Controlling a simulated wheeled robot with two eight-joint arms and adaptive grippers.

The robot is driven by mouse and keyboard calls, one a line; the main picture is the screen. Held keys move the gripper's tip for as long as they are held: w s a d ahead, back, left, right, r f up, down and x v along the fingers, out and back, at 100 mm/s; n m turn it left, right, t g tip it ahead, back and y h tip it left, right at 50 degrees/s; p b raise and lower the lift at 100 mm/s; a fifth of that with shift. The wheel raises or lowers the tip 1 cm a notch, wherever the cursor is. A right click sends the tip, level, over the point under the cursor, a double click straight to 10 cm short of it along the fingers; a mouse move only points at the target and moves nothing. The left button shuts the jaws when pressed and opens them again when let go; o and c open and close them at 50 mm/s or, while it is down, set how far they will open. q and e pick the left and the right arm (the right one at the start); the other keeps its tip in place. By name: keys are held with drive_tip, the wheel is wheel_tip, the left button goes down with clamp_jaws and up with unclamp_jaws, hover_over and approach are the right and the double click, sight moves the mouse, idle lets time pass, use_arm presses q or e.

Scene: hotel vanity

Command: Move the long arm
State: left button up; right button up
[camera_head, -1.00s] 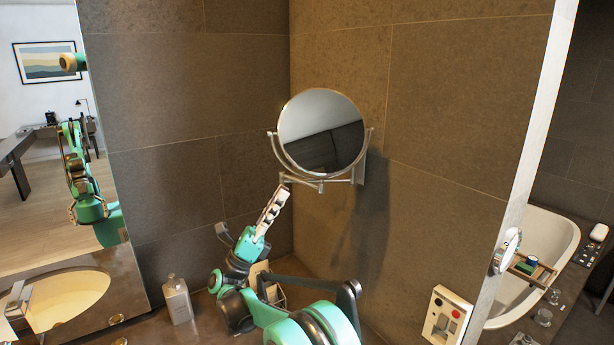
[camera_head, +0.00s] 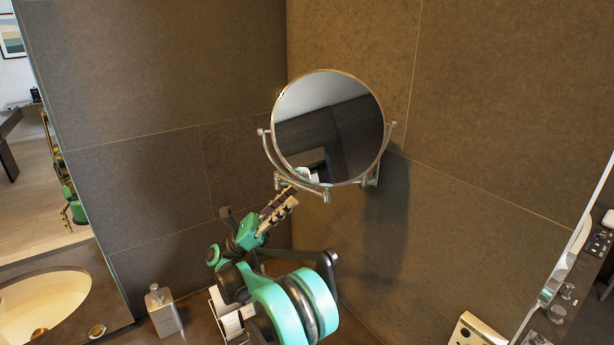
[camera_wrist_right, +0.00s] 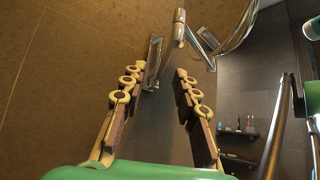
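A round mirror (camera_head: 328,125) in a metal fork hangs on the dark tiled wall. Its jointed metal arm (camera_head: 310,191) runs beneath it to a wall mount at its right; the arm also shows at the top of the right wrist view (camera_wrist_right: 179,28). My right gripper (camera_head: 288,196) reaches up from below, with its fingertips just under the left part of that arm. In the right wrist view, my right gripper (camera_wrist_right: 160,74) has its fingers apart with nothing between them. I cannot tell whether it touches the arm. My left gripper is out of view.
A bottle (camera_head: 164,310) and a white holder (camera_head: 230,315) stand on the counter by my right arm. A white wall panel (camera_head: 476,332) is at the lower right. The wall left of the round mirror is bare.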

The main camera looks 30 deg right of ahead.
drive_tip(key=x, duration=0.5)
drive_tip(key=shift+s+r+b, duration=0.3)
drive_tip(key=shift+s, duration=0.15)
drive_tip(key=shift+s+d+r, duration=0.1)
drive_tip(key=shift+d+r, duration=0.15)
drive_tip(key=shift+d, duration=0.05)
drive_tip(key=shift+s+d+r, duration=0.15)
drive_tip(key=shift+s+r, duration=0.05)
drive_tip(key=shift+r, duration=0.15)
clamp_jaws()
